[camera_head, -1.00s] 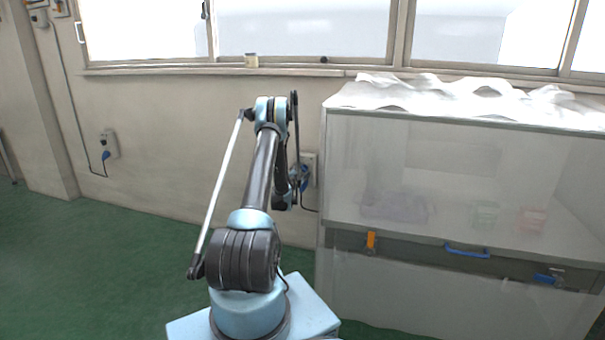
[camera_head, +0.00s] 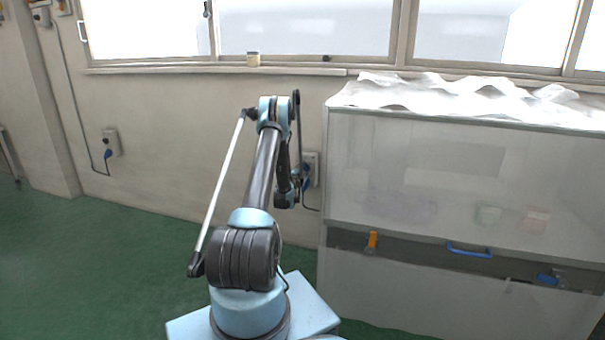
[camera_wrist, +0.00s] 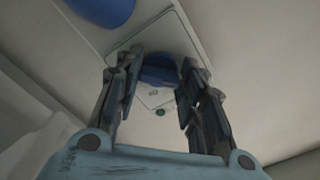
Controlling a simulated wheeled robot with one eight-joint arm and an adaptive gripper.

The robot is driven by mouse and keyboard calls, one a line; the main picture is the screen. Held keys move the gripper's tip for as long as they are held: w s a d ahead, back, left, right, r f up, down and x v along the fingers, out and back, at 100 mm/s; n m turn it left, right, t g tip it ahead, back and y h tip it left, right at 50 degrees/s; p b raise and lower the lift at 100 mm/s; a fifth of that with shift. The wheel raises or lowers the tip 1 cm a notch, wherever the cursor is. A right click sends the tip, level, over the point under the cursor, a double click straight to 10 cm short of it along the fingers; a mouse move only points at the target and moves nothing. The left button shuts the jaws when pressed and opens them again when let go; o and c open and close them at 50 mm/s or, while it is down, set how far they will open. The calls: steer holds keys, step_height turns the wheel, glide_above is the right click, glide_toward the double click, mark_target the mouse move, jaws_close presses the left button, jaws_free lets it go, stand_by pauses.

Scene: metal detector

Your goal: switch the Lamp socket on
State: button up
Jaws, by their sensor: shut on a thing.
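A wall socket box (camera_head: 312,165) with a blue part (camera_head: 305,184) is on the wall beyond my arm, partly hidden by it. No label naming it as the Lamp socket is readable. In the wrist view, its pale plate (camera_wrist: 154,97) is seen close up, with a blue knob-like part (camera_wrist: 160,72) on it and a larger blue part (camera_wrist: 103,8) at the top left. My gripper (camera_wrist: 160,75) has its two fingers on either side of the blue knob-like part and is shut on it. The exact contact points are hidden by the fingers.
A second socket box (camera_head: 112,140) with a blue plug hangs on the wall to the left. A large cabinet (camera_head: 420,170) with a translucent front stands close to the right of my arm. Green floor (camera_head: 110,260) is free at the left.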

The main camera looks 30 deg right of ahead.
steer(key=shift+d, duration=0.15)
steer(key=m, duration=0.8)
steer(key=shift+s+d+m, duration=0.1)
steer(key=shift+s+m, duration=0.05)
steer(key=shift+m, duration=0.25)
steer(key=m, duration=0.4)
steer(key=shift+m, duration=0.3)
steer(key=m, duration=0.4)
steer(key=shift+m, duration=0.3)
steer(key=o, duration=1)
steer(key=shift+o, duration=0.2)
